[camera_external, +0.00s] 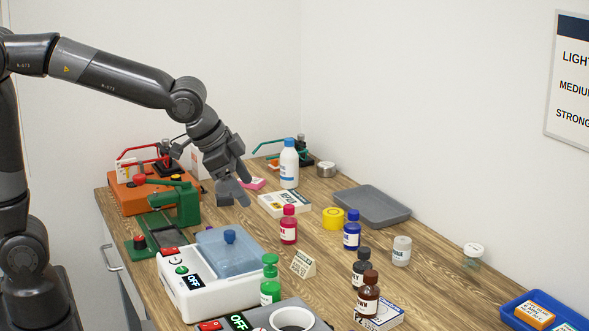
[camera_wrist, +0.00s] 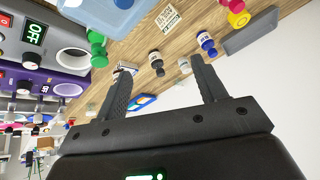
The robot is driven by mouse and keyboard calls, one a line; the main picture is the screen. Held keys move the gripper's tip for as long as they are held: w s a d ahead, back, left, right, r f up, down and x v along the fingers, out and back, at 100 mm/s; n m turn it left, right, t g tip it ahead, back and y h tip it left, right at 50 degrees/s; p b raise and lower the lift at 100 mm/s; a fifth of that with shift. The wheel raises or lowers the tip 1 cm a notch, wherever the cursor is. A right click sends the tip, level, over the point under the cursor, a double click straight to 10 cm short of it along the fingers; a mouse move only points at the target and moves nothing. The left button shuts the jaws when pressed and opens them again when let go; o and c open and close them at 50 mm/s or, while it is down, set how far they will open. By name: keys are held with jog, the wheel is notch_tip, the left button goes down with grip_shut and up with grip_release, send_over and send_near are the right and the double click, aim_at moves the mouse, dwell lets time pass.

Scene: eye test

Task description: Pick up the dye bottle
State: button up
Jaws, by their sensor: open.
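Several small labelled bottles stand upright on the wooden bench; their labels are too small for me to tell surely which is the dye bottle. They are a red bottle (camera_external: 289,226), a blue bottle (camera_external: 352,231), a green bottle (camera_external: 270,281), a black-capped dark bottle (camera_external: 361,268) and a brown bottle (camera_external: 368,296). The wrist view also shows the blue bottle (camera_wrist: 206,44) and the green bottle (camera_wrist: 98,50). My gripper (camera_external: 238,188) is open and empty, above the bench and left of the red bottle. In the wrist view its fingers (camera_wrist: 161,66) are apart with nothing between them.
A white device (camera_external: 205,296) with a blue lid stands below my gripper. A white squeeze bottle (camera_external: 289,166), box (camera_external: 284,203), yellow roll (camera_external: 333,218), grey tray (camera_external: 374,207), translucent jar (camera_external: 401,251) and small sign (camera_external: 303,264) surround the bottles.

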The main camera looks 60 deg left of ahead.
aim_at(370, 290)
jog(key=w+d+f+m+h, duration=0.1)
jog(key=w+d+f, duration=0.2)
jog(key=d, duration=0.4)
jog(key=w+d+f+m+h, duration=0.1)
jog(key=w+d+f, duration=0.3)
jog(key=d, duration=0.4)
jog(key=w+d+f+m+g+h, duration=0.1)
jog(key=w+d+f, duration=0.3)
jog(key=d, duration=0.3)
jog(key=shift+w+d+f+h, duration=0.15)
jog(key=shift+w+f+h, duration=0.15)
jog(key=shift+w, duration=0.1)
jog(key=shift+w+x, duration=0.2)
jog(key=shift+x, duration=1.25)
jog(key=shift+w+x, duration=0.2)
jog(key=shift+x, duration=1.25)
jog(key=shift+r, duration=0.2)
jog(key=shift+c, duration=0.5)
jog(key=c, duration=1.1)
jog(key=shift+c, duration=0.2)
jog(key=shift+r, duration=0.1)
